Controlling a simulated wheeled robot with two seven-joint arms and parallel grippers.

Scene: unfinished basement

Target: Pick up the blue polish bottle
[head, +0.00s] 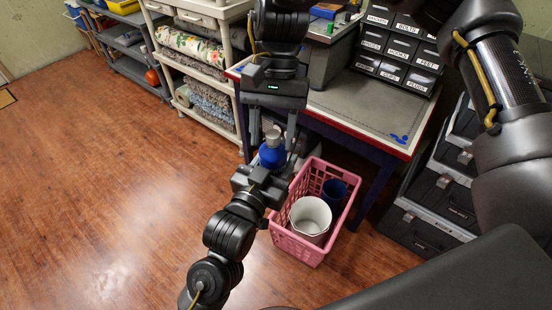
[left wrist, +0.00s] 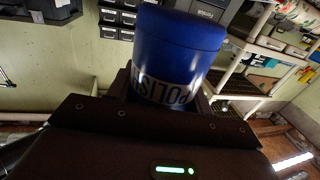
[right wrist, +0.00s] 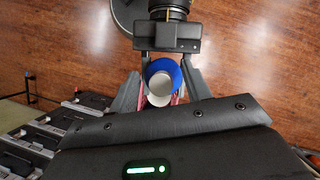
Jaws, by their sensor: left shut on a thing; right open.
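The blue polish bottle (head: 272,155) has a pale grey-white cap. It is held in the air beside the pink basket. My left gripper (head: 266,174) is shut on it from the near side; the left wrist view shows the blue bottle (left wrist: 180,45) with a POLISH label, upside down in that picture. My right gripper (head: 271,140) is open and points down, its fingers on either side of the bottle's upper part. In the right wrist view the bottle (right wrist: 172,68) sits between the open fingers. Whether they touch it cannot be told.
A pink basket (head: 299,249) on the floor holds a white bucket (head: 310,218) and a dark blue container (head: 335,190). A workbench (head: 375,112) with labelled drawers stands behind. Shelving (head: 200,64) is at back left, dark cases (head: 430,205) at right. The wooden floor at left is clear.

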